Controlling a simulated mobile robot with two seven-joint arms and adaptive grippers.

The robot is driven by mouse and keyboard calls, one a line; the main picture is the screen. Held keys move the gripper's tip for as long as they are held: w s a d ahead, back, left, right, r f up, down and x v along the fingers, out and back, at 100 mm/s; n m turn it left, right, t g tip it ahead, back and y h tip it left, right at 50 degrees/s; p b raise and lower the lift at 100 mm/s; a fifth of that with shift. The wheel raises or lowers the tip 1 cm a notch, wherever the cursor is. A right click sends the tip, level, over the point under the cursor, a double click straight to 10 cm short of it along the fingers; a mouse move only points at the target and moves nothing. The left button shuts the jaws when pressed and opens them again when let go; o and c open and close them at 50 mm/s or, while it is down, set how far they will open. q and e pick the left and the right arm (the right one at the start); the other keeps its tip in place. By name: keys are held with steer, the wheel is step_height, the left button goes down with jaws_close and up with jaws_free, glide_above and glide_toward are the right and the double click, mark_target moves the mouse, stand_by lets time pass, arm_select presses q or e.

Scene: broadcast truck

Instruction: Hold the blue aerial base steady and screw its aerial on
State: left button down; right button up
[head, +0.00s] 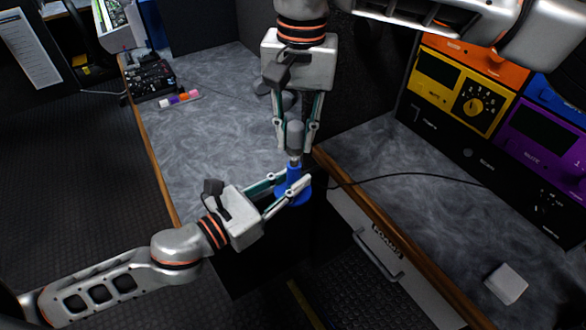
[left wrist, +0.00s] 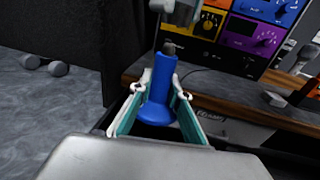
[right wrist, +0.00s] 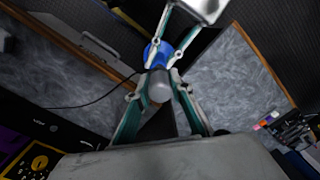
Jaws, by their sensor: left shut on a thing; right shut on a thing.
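The blue aerial base (head: 292,190) stands upright, with a wide foot and a narrower neck. My left gripper (head: 290,191) is shut on it from the left, and its fingers sit either side of the neck in the left wrist view (left wrist: 158,95). The grey aerial (head: 295,136) is upright directly above the base. My right gripper (head: 296,130) is shut on the aerial from above; it shows as a grey cylinder between the fingers in the right wrist view (right wrist: 160,87). The aerial's lower end appears to meet the base's top; I cannot tell whether the threads engage.
A grey desk (head: 200,150) with a wooden edge lies behind and left. A drawer (head: 365,245) with a handle is at the right, below a counter bearing a white block (head: 506,283). A black cable (head: 410,175) runs near the base. Colored rack units (head: 460,90) stand at the right.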

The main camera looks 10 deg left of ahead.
mark_target(293, 176)
stand_by(0.5)
steer(key=shift+f, duration=0.9)
steer(key=shift+f, duration=0.55)
